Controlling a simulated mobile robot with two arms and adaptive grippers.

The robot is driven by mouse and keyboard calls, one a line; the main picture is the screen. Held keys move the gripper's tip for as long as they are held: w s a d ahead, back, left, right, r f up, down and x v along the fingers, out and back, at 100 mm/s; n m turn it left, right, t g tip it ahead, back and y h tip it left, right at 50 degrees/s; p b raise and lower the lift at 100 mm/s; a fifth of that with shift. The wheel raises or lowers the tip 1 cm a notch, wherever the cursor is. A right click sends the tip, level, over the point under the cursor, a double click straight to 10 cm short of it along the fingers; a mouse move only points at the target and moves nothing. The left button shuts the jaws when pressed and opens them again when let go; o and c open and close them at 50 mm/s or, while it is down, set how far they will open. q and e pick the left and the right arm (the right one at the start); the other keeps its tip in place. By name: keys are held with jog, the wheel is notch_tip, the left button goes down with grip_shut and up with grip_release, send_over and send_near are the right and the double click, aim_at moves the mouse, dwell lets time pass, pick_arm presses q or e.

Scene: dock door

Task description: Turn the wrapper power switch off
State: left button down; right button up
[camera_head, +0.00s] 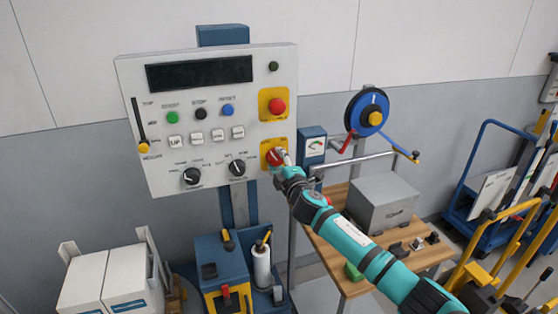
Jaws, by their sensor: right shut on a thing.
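The wrapper control panel (214,130) is a light grey box on a blue post. Its power switch (272,157) is a red rotary knob on a yellow plate at the lower right of the panel. My right gripper (281,158) is at this switch, shut on the red knob and partly covering it. The knob's exact angle and its markings are hidden or too small to read. My left gripper is not in view.
A red button (277,105) on a yellow plate sits above the switch. Two black knobs, several push buttons and a dark display (200,73) share the panel. A wooden bench (340,239) with a grey box (382,203) stands right, below my arm.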

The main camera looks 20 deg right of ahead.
jog(key=shift+f+n, duration=0.1)
jog(key=shift+n, duration=0.9)
jog(key=o, duration=1.2)
jog(key=s, duration=1.2)
jog(key=shift+d, duration=0.2)
